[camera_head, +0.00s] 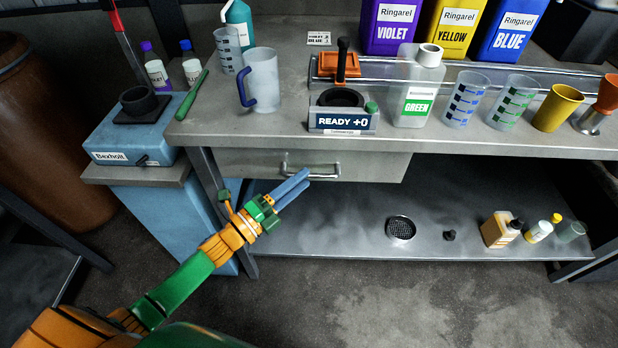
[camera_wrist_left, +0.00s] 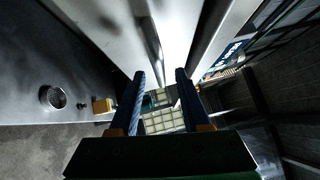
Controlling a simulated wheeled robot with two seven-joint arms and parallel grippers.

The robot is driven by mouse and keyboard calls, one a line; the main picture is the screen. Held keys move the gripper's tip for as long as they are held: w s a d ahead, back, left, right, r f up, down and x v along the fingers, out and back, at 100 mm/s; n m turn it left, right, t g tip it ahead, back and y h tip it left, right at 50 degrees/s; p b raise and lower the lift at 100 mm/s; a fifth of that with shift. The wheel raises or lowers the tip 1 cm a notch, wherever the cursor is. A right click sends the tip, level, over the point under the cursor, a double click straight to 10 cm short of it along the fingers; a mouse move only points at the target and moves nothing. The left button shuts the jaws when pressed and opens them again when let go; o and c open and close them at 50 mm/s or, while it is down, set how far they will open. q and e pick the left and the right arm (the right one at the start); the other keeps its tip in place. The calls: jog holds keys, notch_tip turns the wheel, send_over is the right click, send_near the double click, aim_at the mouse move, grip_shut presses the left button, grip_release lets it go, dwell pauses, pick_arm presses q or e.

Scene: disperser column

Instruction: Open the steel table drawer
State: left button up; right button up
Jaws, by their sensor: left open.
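The steel table drawer (camera_head: 245,164) sits under the tabletop at the left end and looks closed. Its metal bar handle (camera_head: 311,172) is at the middle of the drawer front. My left gripper (camera_head: 296,183) is open and empty, with its blue fingers just in front of and slightly below the handle's left part. In the left wrist view the handle (camera_wrist_left: 153,40) lies ahead of the open gripper (camera_wrist_left: 160,73), beyond the fingertips. No contact with the handle shows. My right gripper is out of view.
The steel table (camera_head: 440,132) carries a mug (camera_head: 262,82), a READY dispenser (camera_head: 343,121), a green-labelled bottle (camera_head: 417,95) and several cups. A lower shelf (camera_head: 330,225) holds a round strainer (camera_head: 400,229) and small bottles. A blue cabinet (camera_head: 180,225) stands left.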

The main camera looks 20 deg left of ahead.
pick_arm(q)
jog(key=shift+x, duration=1.2)
jog(key=shift+w+d, duration=0.15)
jog(key=shift+w, duration=0.1)
grip_shut()
jog(key=shift+r, duration=0.1)
